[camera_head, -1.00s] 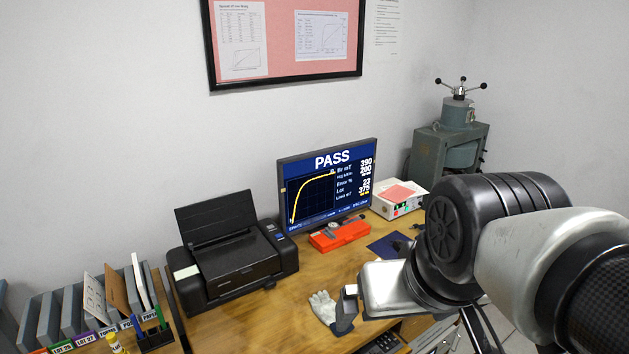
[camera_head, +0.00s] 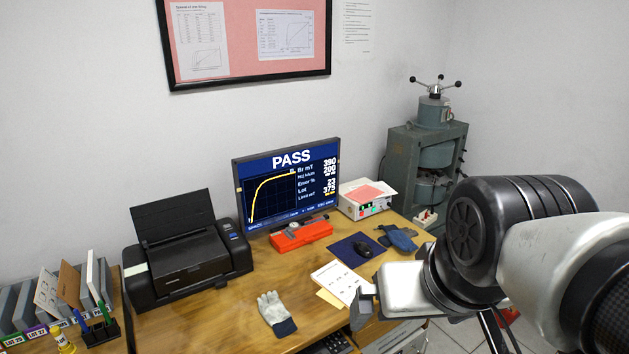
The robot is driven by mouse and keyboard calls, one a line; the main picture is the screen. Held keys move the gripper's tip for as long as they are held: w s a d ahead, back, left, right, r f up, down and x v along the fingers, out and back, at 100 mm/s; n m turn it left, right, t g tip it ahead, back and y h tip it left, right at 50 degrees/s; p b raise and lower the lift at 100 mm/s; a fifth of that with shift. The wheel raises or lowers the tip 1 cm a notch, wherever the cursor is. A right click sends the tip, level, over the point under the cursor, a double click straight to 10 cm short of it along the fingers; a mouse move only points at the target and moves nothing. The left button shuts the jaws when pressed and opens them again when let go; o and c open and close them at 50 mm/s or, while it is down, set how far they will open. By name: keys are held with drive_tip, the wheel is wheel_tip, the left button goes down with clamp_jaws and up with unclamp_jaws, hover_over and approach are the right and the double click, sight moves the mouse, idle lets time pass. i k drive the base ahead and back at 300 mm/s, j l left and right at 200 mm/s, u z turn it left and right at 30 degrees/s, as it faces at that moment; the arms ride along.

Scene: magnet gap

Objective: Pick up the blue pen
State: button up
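A thin blue pen (camera_head: 80,320) appears to stand in a black pen holder (camera_head: 106,338) at the lower left, on the left end of the desk. A green pen (camera_head: 104,313) stands in the same holder, to the right of the blue one. My gripper (camera_head: 362,305) is over the front right of the desk, far to the right of the pens and apart from them. One grey finger shows at its left end; the rest is hidden, so its opening cannot be judged. Nothing is seen in it.
Upright binders (camera_head: 42,300) and a yellow bottle (camera_head: 64,341) are close to the holder. A black printer (camera_head: 187,260) stands right of it. A glove (camera_head: 274,312), papers (camera_head: 338,280), an orange case (camera_head: 301,236) and a monitor (camera_head: 289,185) occupy the desk. Bare wood lies before the printer.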

sight(81, 321)
drive_tip(key=k+u, duration=0.25)
drive_tip(key=k+j+u, duration=0.15)
drive_tip(key=k+u, duration=0.15)
drive_tip(key=i+j+u, duration=0.1)
drive_tip(key=j+u, duration=0.2)
drive_tip(key=u, duration=0.15)
drive_tip(key=i+j+u, duration=0.2)
drive_tip(key=u, duration=0.3)
drive_tip(key=i+j, duration=1.15)
drive_tip(key=i, duration=0.2)
